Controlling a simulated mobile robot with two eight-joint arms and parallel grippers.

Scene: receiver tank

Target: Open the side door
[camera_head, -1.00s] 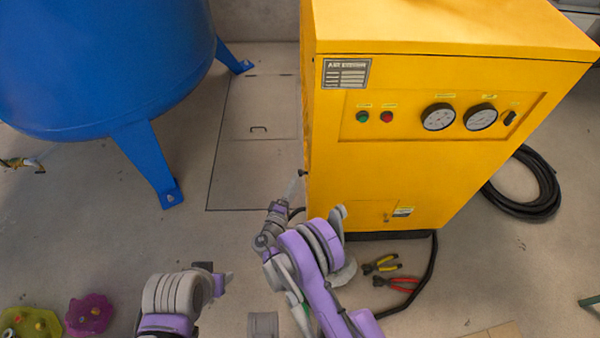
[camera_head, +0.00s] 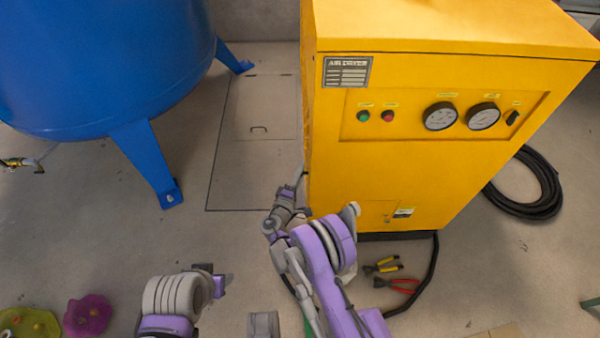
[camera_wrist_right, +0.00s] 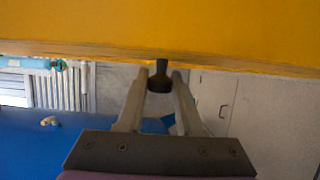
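The yellow air dryer cabinet (camera_head: 400,180) stands in the middle right of the head view. Its left side, with the side door, is seen almost edge-on and mostly hidden. In the right wrist view a dark knob (camera_wrist_right: 159,82) sticks out of the yellow side panel (camera_wrist_right: 160,25). My right gripper (camera_wrist_right: 160,74) has a finger on each side of the knob; I cannot tell if they touch it. The right gripper (camera_head: 299,180) also shows beside the cabinet's left edge. My left gripper (camera_head: 218,280) is low in the head view, its fingers not clear.
A blue tank (camera_head: 100,70) on legs stands at the left. A floor hatch (camera_head: 255,145) lies between tank and cabinet. Pliers (camera_head: 398,285) and a black hose (camera_head: 540,190) lie on the floor near the cabinet.

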